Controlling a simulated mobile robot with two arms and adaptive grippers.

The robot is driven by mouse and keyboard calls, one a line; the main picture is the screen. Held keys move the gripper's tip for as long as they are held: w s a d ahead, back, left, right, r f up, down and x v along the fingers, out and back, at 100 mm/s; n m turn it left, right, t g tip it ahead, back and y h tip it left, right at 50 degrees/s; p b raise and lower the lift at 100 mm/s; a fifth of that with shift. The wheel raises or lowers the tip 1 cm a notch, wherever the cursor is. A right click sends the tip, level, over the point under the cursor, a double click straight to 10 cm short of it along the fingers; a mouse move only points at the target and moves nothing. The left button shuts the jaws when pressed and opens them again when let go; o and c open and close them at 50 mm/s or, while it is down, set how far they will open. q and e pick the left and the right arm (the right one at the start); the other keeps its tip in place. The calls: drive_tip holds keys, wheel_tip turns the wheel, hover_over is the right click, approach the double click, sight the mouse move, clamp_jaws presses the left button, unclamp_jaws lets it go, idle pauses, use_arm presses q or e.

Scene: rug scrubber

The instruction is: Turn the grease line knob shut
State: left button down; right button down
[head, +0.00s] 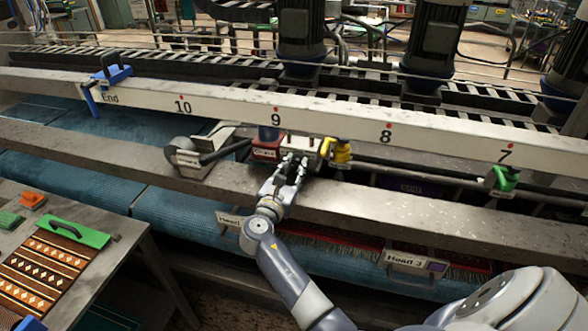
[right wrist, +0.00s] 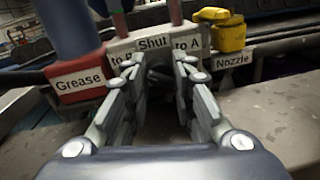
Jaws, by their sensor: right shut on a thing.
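A pale valve block (right wrist: 152,44) with a "Shut" label sits on the rail in the right wrist view, between a red "Grease" block (right wrist: 82,78) and a yellow valve (right wrist: 229,30) marked "Nozzle". My right gripper (right wrist: 158,74) points at the pale block, its two fingers on either side of the space just below "Shut". It is shut on the knob there, which the fingers mostly hide, so its pointing direction cannot be told. My left gripper is not in view.
A long white beam (head: 440,138) with numbers runs behind the valves. A green valve (head: 503,179) is at right, a blue clamp (head: 113,76) at left. A grey lever piece (head: 187,156) stands left of the red block. A table (head: 130,232) holds a patterned rug sample (head: 42,268).

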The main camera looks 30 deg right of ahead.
drive_tip(key=m+b, duration=0.3)
drive_tip(key=m, duration=0.3)
drive_tip(key=shift+b, duration=0.4)
drive_tip(key=shift+r+m+y+b, duration=0.1)
drive_tip(key=shift+m+y+b, duration=0.2)
drive_tip(key=shift+m+b, duration=1.55)
drive_tip(key=shift+m+p, duration=0.5)
drive_tip(key=shift+m, duration=0.15)
drive_tip(key=c, duration=1.3)
unclamp_jaws()
drive_tip(key=shift+c, duration=0.2)
drive_tip(key=shift+s, duration=0.1)
drive_tip(key=shift+r, duration=0.1)
